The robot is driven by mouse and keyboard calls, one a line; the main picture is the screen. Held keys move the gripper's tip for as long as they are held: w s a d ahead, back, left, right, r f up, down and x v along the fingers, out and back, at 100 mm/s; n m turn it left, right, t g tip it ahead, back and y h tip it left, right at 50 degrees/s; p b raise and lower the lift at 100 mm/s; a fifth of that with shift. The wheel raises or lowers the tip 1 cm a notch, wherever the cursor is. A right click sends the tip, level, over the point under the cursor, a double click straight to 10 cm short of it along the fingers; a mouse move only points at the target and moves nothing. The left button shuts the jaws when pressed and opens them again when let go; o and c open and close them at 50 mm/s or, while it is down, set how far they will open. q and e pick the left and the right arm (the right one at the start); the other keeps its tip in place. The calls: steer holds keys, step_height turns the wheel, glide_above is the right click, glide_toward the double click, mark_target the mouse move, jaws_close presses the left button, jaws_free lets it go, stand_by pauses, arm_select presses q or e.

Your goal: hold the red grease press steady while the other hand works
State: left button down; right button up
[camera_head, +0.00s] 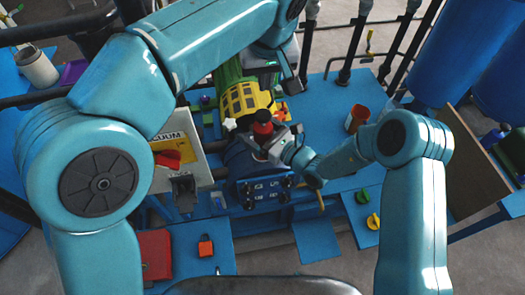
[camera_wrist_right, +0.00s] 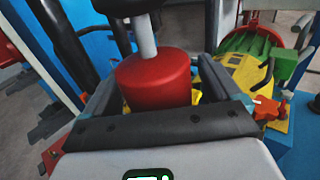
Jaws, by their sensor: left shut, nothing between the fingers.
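The red grease press (camera_head: 262,129) stands by the yellow and green machine parts in the middle of the head view, with a dark knob on top. In the right wrist view it is a red cylinder (camera_wrist_right: 155,82) with a pale rod. My right gripper (camera_head: 280,143) has its fingers on either side of it. A narrow gap seems to show at the right finger, so I cannot tell whether it grips. My left gripper (camera_head: 285,78) is shut and empty, above and beyond the press, partly hidden by its own arm.
A yellow guard (camera_head: 243,100) stands close behind the press. A panel marked VACUUM (camera_head: 172,146) is to its left. A red cup (camera_head: 356,119) and yellow and green knobs (camera_head: 373,222) are to the right. A red box (camera_head: 155,255) and an orange padlock-like block (camera_head: 205,246) lie front left.

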steer(key=shift+s+d, duration=0.1)
steer(key=v, duration=1.2)
